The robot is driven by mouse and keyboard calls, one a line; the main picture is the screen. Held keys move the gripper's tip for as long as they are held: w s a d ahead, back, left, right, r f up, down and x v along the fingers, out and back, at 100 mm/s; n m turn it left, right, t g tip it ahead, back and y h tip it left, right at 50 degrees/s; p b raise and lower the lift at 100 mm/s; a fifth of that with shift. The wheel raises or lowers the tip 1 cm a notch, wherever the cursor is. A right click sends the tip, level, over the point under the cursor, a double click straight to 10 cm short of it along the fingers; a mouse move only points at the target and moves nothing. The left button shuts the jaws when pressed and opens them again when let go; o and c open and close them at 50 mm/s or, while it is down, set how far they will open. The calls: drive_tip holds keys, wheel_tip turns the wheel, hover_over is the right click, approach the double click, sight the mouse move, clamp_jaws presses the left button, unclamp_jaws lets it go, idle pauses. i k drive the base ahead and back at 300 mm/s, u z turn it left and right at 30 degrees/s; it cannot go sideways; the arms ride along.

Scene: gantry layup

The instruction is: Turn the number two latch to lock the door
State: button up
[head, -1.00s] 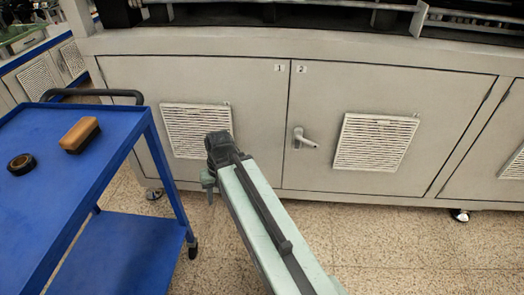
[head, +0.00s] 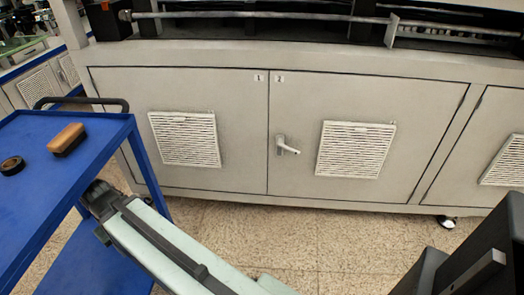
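The number two latch (head: 288,147) is a small light grey lever handle near the left edge of the right-hand cabinet door (head: 350,100). Its lever points right and slightly down. A small label "2" (head: 279,78) is at that door's top left corner. The door looks closed, flush with the left door (head: 185,95). My pale green arm link crosses the lower left, with its dark joint beside the blue cart, well apart from the latch. I do not see my gripper's fingertips. Nothing of mine touches the latch.
A blue cart (head: 25,135) with a brown brush (head: 67,139) and a black ring (head: 12,166) stands at left, close to my arm. A dark block (head: 475,265) fills the lower right corner. Speckled floor (head: 330,235) is open before the doors.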

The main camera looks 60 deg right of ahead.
sight(279, 143)
drive_tip(key=u, duration=1.05)
drive_tip(key=k, duration=1.6)
drive_tip(key=z, duration=0.45)
drive_tip(key=i, duration=1.65)
drive_tip(key=u, duration=0.2)
